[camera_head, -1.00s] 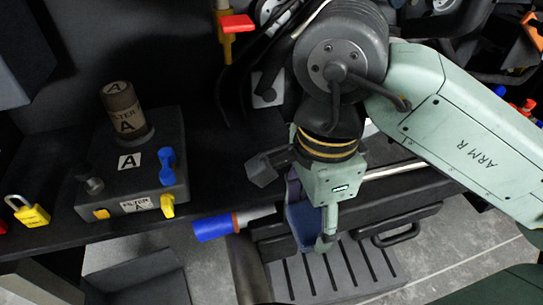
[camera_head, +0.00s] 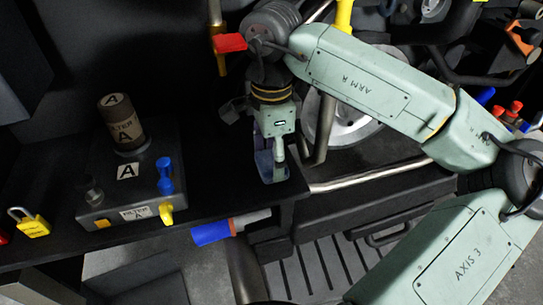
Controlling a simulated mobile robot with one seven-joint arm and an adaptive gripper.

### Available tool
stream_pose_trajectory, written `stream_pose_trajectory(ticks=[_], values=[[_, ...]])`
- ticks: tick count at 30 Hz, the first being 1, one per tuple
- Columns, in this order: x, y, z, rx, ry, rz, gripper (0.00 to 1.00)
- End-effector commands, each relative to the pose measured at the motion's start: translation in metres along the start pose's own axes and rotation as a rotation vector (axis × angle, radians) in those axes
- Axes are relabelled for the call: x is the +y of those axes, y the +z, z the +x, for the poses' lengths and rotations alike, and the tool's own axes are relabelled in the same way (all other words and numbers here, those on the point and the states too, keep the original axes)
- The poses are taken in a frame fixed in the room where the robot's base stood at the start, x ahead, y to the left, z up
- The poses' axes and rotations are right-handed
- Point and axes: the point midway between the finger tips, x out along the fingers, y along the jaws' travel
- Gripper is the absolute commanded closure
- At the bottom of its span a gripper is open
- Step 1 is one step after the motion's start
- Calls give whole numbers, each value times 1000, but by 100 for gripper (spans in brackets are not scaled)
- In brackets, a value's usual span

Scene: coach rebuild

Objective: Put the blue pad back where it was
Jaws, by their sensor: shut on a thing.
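My gripper (camera_head: 270,150) is shut on the blue pad (camera_head: 268,168), in the middle of the head view. The pad is a dark blue, flat piece that hangs below the gripper body, partly hidden by a finger. It is over or near the right part of the black bench; whether it touches the bench top cannot be told.
A filter box (camera_head: 128,180) with a brown cylinder (camera_head: 122,122) stands left on the black bench (camera_head: 225,200). A yellow padlock (camera_head: 30,222) lies further left. A red-handled valve (camera_head: 229,43) is close behind my arm. A blue-ended cylinder (camera_head: 212,233) sticks out below the bench edge.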

Motion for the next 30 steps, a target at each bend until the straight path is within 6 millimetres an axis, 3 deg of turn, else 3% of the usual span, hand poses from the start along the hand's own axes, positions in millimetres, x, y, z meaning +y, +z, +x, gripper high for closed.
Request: stream_pose_trajectory(ticks=[3,8,9,17,26,30], values=[[0,0,12,-1,0,0,69],[0,0,13,0,-1,0,69],[0,0,13,0,-1,0,37],[0,0,13,0,-1,0,20],[0,0,12,0,-1,0,18],[0,0,3,2,-1,1,18]])
